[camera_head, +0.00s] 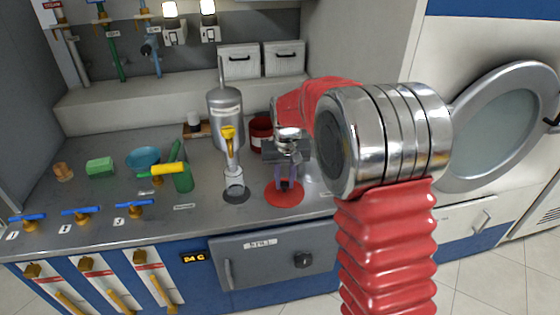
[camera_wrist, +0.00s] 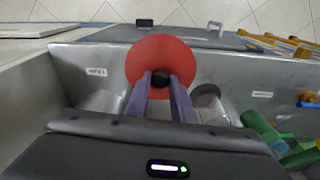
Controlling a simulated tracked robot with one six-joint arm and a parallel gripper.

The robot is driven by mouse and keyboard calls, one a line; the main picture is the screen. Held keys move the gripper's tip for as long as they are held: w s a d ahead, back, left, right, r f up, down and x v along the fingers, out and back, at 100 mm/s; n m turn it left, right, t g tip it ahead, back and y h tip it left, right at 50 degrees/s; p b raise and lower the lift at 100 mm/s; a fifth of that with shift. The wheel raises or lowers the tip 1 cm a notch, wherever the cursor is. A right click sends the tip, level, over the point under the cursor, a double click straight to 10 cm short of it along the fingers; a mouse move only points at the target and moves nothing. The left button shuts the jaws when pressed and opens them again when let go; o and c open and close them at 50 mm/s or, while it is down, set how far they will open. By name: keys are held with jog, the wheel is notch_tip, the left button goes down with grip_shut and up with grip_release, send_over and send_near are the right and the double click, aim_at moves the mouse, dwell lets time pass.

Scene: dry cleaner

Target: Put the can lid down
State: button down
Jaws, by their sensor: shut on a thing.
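The can lid is a flat red disc (camera_head: 284,197) with a black knob, low over the front part of the grey counter in the head view. In the wrist view the red lid (camera_wrist: 160,50) shows face-on, and its far rim overlaps the counter's front edge. My gripper (camera_head: 287,183) is shut on the black knob; its purple fingers (camera_wrist: 160,84) stand on either side of the knob. I cannot tell whether the lid touches the counter. A red can (camera_head: 262,133) stands behind the lid, partly hidden by my arm.
Left of the lid stands a grey dispenser (camera_head: 226,115) with a yellow lever and a clear vessel (camera_head: 235,179) below it. A green bottle (camera_head: 183,179), blue bowl (camera_head: 143,158) and green block (camera_head: 100,167) are farther left. My red arm covers the counter's right side.

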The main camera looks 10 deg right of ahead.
aim_at(287, 203)
jog(key=shift+n, duration=0.5)
jog(key=s+f, duration=0.2)
jog(key=s, duration=0.1)
jog(key=s+f, duration=0.1)
jog(key=s, duration=0.1)
jog(key=shift+d+f, duration=0.1)
jog(key=shift+f, duration=0.05)
jog(key=shift+a, duration=0.2)
